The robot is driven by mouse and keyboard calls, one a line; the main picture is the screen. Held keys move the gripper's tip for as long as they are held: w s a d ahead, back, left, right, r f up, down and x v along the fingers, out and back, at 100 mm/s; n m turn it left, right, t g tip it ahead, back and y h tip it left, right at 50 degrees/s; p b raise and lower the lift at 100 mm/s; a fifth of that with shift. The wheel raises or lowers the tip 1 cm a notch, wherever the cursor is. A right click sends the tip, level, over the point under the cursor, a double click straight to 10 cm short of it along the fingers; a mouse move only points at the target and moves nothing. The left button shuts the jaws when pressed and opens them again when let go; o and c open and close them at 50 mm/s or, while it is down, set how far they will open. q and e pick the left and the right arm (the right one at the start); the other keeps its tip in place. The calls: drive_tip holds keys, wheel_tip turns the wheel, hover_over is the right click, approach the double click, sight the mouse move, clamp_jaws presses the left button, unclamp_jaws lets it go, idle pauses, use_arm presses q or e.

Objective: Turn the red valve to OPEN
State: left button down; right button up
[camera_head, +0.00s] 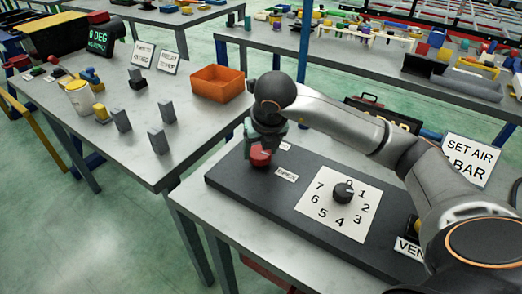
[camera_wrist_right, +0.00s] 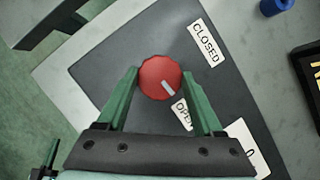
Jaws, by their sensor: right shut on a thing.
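The red valve (camera_head: 260,157) is a round knob on the dark panel (camera_head: 230,184), near its left end. It also shows in the right wrist view (camera_wrist_right: 158,74), with a short white pointer mark directed toward the OPEN label (camera_wrist_right: 182,113). The CLOSED label (camera_wrist_right: 205,43) lies on the other side, up and right in that view. My right gripper (camera_wrist_right: 160,76) is shut on the valve, with one green finger on each side of it. In the head view the gripper (camera_head: 263,143) comes down over the valve and hides part of it. My left gripper is in neither view.
A numbered dial (camera_head: 343,191) sits on the same panel. A "SET AIR" sign (camera_head: 468,162) stands behind my right arm. An orange bin (camera_head: 218,83) and several grey blocks are on the table at left. Floor shows between the tables.

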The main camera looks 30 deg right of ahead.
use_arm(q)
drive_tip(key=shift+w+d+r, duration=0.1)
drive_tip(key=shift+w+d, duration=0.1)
use_arm(e)
drive_tip(key=shift+m, duration=0.5)
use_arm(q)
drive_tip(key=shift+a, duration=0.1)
use_arm(e)
drive_tip(key=o, duration=1.4)
drive_tip(key=shift+c, duration=0.2)
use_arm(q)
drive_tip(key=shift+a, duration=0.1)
use_arm(e)
drive_tip(key=shift+r, duration=0.1)
use_arm(q)
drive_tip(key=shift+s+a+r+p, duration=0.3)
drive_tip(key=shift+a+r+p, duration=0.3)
drive_tip(key=shift+p, duration=0.55)
use_arm(e)
drive_tip(key=v, duration=1.2)
drive_tip(key=shift+a+r, duration=0.2)
drive_tip(key=shift+a, duration=0.05)
